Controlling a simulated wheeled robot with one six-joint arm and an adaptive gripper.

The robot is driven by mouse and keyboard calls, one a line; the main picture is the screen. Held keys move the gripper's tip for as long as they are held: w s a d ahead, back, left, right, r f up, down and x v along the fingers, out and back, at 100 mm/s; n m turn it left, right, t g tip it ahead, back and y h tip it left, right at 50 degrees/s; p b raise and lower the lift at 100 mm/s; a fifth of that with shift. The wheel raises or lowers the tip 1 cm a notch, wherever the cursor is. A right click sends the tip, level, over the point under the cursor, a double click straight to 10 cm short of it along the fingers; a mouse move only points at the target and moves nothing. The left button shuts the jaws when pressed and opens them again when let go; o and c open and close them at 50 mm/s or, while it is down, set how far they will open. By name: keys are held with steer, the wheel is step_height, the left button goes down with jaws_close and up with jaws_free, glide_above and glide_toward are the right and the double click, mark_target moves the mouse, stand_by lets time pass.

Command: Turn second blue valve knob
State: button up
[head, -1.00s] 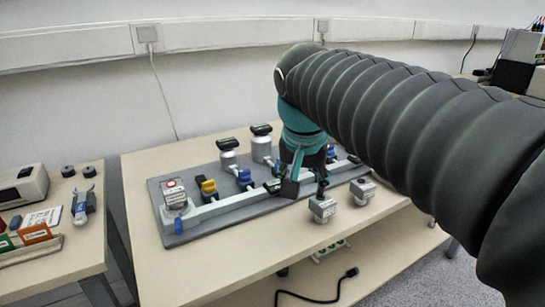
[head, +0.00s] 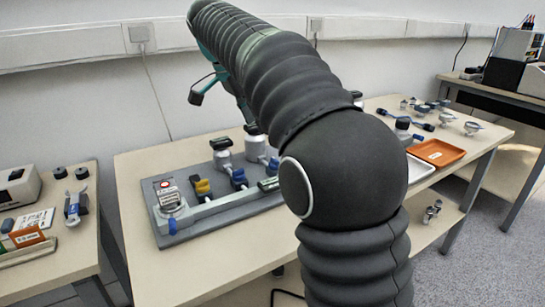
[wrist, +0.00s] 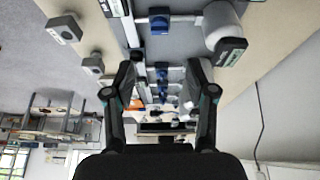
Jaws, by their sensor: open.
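The grey calibration panel (head: 205,232) lies on the wooden table, with its right part hidden behind my arm in the head view. One blue valve knob (head: 239,177) sits right of a yellow knob (head: 202,187); another blue knob (head: 272,165) is farther right, partly covered. In the wrist view a near blue knob (wrist: 159,20) is at the top and a further blue knob (wrist: 162,72) shows between the fingers. My gripper (wrist: 160,66) is open and empty, apart from the knobs. In the head view my arm hides most of it.
White cylinders with dark-green-topped displays (head: 221,143) stand behind the knobs. Grey square-topped fittings (wrist: 64,28) stand beside the panel. An orange tray (head: 436,152) lies to the right. The table front left is clear.

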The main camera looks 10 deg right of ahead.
steer(key=x, duration=1.2)
steer(key=shift+f, duration=0.1)
jaws_close()
